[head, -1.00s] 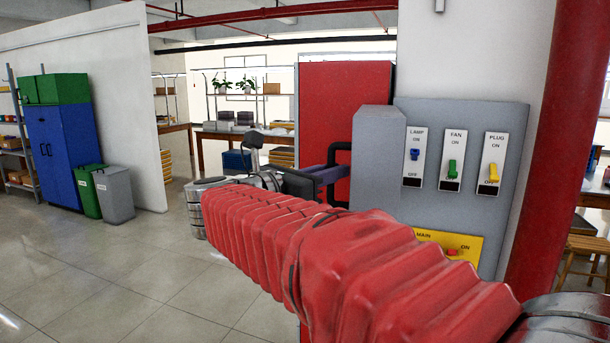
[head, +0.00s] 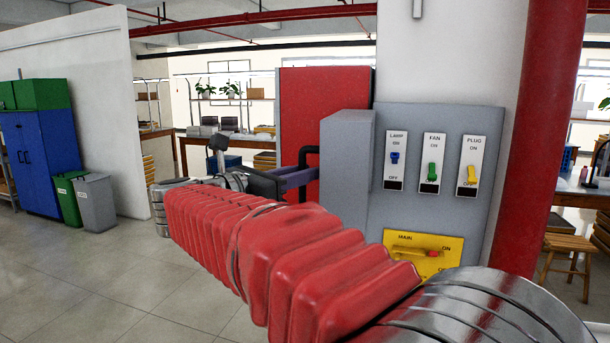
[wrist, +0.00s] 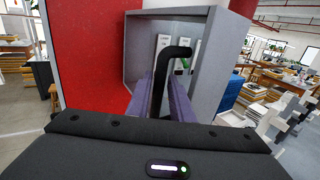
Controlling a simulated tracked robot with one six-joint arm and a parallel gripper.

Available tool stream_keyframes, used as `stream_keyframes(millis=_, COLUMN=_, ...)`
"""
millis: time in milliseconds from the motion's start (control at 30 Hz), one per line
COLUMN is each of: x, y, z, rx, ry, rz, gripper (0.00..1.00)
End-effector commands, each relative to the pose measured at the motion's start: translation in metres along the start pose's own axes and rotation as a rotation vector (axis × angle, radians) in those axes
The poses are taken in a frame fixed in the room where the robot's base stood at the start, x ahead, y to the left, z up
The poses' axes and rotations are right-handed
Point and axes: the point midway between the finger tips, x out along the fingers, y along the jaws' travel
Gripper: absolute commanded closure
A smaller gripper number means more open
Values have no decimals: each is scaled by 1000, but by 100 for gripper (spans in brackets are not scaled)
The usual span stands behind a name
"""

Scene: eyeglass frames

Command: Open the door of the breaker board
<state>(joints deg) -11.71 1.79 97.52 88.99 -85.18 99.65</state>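The breaker board (head: 472,225) is a grey panel with lamp, fan and plug switches and a yellow main switch plate. A grey door (head: 345,165) appears to stand open at its left side, leaving the switches bare. A black bent handle (head: 308,152) is beside that grey part. My gripper (head: 298,176), with purple fingers, is at the handle. In the wrist view, the fingers (wrist: 163,95) lie close on both sides of the handle (wrist: 182,52) and look shut on it. White switch plates show behind; the exact finger contact is hard to see.
A tall red panel (head: 320,90) stands behind the grey door, and a red column (head: 540,130) stands to the right. A stool (head: 568,262) is beyond the column. Bins (head: 97,198) and a blue cabinet (head: 35,160) are far left. Floor between is clear.

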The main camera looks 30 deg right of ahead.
Motion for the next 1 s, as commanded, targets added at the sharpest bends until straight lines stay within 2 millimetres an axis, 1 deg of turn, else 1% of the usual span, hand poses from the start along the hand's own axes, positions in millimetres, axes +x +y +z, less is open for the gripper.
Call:
stream_keyframes(millis=200, x=-1, y=0, z=-2, rx=-2, ry=2, rz=1, gripper=80)
stream_keyframes(millis=367, x=-9, y=1, z=-2, rx=-2, ry=3, rz=2, gripper=80)
stream_keyframes(millis=567, x=-33, y=1, z=-2, rx=-2, ry=2, rz=3, gripper=80)
stream_keyframes(millis=1000, x=-100, y=1, z=-2, rx=-1, ry=2, rz=3, gripper=80)
